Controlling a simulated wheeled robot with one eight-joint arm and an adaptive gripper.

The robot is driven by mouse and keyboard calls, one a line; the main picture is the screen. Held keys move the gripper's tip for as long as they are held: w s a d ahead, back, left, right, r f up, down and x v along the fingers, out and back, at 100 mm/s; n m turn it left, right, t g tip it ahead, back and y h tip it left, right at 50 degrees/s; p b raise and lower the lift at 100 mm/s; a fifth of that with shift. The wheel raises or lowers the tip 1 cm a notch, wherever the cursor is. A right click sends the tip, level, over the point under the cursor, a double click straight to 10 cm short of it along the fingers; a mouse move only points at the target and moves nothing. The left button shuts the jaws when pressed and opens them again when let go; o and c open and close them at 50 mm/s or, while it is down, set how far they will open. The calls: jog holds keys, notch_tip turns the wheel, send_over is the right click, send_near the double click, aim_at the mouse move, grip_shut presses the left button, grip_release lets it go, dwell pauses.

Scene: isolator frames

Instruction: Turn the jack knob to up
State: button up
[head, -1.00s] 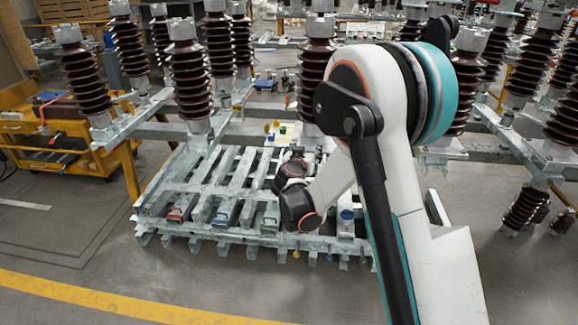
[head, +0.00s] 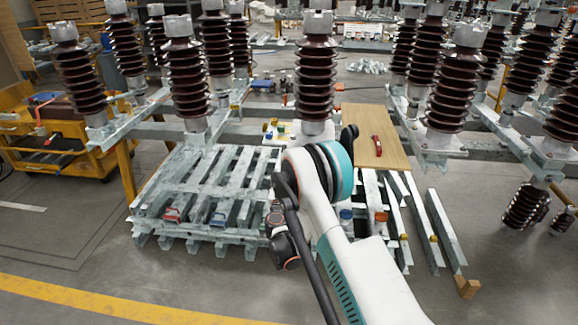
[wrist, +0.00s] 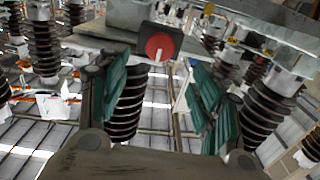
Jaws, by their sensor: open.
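In the wrist view, a round red knob (wrist: 159,46) sits on a black square plate beneath a grey metal beam. A thin white handle or pointer on it points down in the picture. My gripper (wrist: 160,85) is open, its green-padded fingers on either side of the picture. The knob lies between and beyond the fingertips, with no visible contact. In the head view my arm reaches low over the front of the metal rack; I cannot make out the fingers or the knob there.
Brown ribbed insulators (head: 317,80) stand around the rack (head: 195,185). A wooden board (head: 355,120) with a red-handled item (head: 377,145) lies behind my arm. A yellow cart (head: 60,150) stands left. The front floor is clear.

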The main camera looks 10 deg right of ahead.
jog(key=b+x, duration=0.2)
jog(key=x, duration=0.8)
jog(key=shift+b, duration=0.35)
jog(key=c, duration=1.1)
